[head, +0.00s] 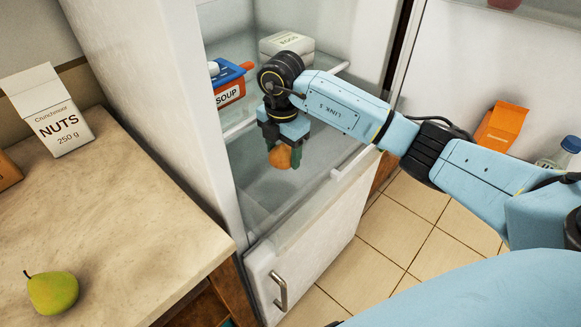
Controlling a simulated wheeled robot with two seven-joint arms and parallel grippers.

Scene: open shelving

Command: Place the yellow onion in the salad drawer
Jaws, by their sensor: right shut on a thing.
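The yellow onion (281,157) is orange-brown and round. My right gripper (283,152) points down and is shut on the onion, with its fingers on either side of it. The onion hangs in the open fridge, over the clear salad drawer (275,195) low in the compartment. From this view I cannot tell how far the onion is above the drawer's floor. My arm hides part of the fridge behind it. My left gripper is not in view.
A soup container (229,95) and an egg carton (286,44) stand on the fridge shelf behind my gripper. An orange carton (501,126) and a bottle (559,155) are at the right. The counter (130,215) at left holds a nuts box (55,120) and a pear (52,293).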

